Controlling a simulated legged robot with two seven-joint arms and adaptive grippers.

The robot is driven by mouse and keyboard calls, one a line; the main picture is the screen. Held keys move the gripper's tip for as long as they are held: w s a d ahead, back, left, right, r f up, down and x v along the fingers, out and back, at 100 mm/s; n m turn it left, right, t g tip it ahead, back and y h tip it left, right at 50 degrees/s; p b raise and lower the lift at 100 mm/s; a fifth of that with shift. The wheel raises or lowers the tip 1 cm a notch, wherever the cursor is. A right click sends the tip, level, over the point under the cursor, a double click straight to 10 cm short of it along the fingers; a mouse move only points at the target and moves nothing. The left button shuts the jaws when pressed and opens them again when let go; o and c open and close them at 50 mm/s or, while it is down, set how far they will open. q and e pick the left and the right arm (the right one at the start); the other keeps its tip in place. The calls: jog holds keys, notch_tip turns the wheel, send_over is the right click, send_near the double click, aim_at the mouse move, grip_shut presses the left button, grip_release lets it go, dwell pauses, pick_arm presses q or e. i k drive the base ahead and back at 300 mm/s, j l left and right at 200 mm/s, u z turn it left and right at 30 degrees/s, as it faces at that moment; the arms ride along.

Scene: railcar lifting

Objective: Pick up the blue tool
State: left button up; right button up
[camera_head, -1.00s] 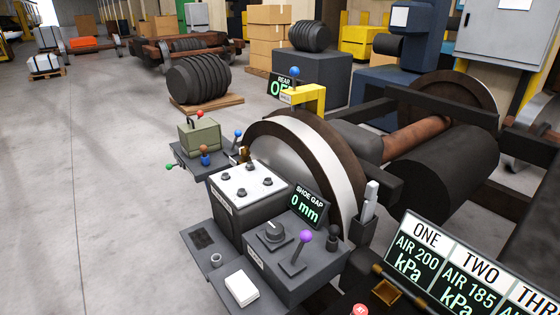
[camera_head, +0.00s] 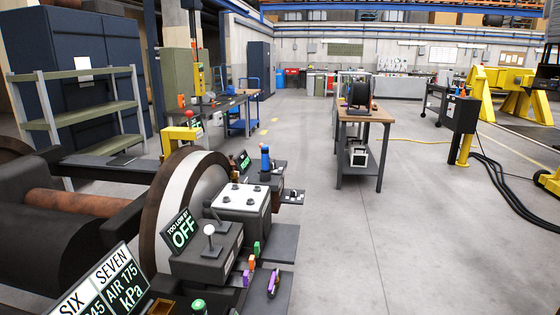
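A small blue upright object (camera_head: 265,159) stands on the dark console beside the large wheel, behind a box with a white top. It may be the blue tool, but it is too small here to be sure. The wheel (camera_head: 185,207), with a white band and brown rim, stands at the left. Neither of my grippers is in view.
A wood-topped table (camera_head: 366,114) stands behind. Grey floor (camera_head: 430,240) to the right is clear.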

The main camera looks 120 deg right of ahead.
aim_at(264, 148)
jog(key=z, duration=3.45)
